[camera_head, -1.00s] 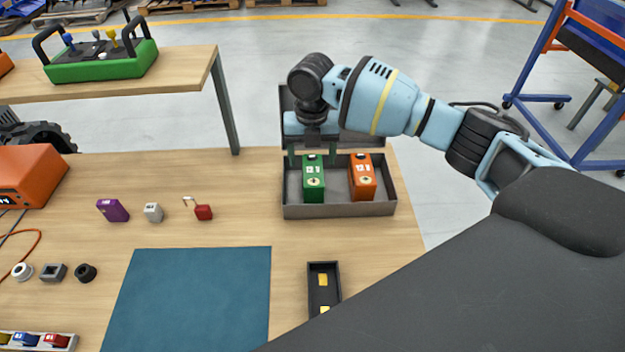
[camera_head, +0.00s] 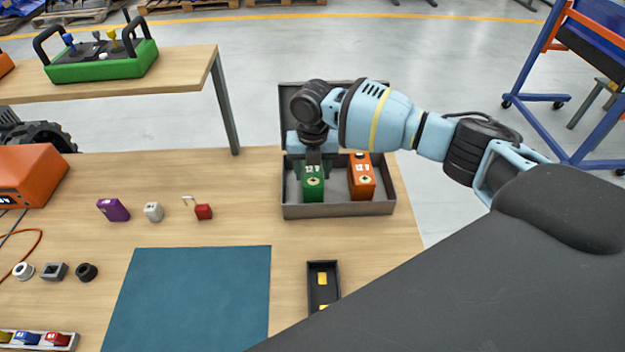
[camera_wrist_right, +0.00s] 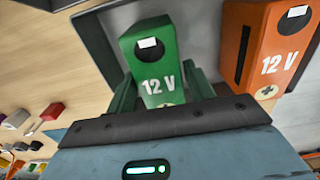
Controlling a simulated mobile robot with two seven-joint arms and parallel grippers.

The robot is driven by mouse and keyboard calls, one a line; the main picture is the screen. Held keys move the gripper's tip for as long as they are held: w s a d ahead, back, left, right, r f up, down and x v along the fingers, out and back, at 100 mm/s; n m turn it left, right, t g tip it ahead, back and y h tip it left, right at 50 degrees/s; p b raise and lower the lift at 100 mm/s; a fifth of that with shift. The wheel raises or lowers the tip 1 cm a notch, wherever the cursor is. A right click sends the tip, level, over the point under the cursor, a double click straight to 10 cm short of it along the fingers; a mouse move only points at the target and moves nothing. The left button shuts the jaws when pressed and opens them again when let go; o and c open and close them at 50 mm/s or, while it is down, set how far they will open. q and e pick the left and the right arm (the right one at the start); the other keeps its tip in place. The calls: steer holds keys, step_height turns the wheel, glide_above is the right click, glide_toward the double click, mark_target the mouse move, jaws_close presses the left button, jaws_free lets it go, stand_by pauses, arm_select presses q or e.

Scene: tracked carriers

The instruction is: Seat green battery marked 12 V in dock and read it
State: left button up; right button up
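The green battery (camera_head: 313,187), marked 12 V, stands in a grey open case (camera_head: 340,210) at the table's far right. It also shows in the right wrist view (camera_wrist_right: 155,60). My right gripper (camera_head: 313,165) is over it, fingers pointing down. Its green fingers (camera_wrist_right: 165,92) lie on either side of the battery and look open. I cannot tell whether they touch it. A narrow black tray with yellow pads (camera_head: 323,268), possibly the dock, lies nearer, below the case. An orange box with a display (camera_head: 30,175) is at the left edge. My left gripper is not in view.
An orange 12 V battery (camera_head: 361,180) stands close to the right in the same case. The raised lid (camera_head: 290,100) is behind. Small purple, white and red items and a blue mat (camera_head: 195,295) lie left of the case.

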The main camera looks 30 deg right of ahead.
jaws_close()
steer(key=shift+w+r, duration=0.15)
steer(key=shift+r, duration=0.5)
step_height(320, 180, up, 9)
stand_by(0.4)
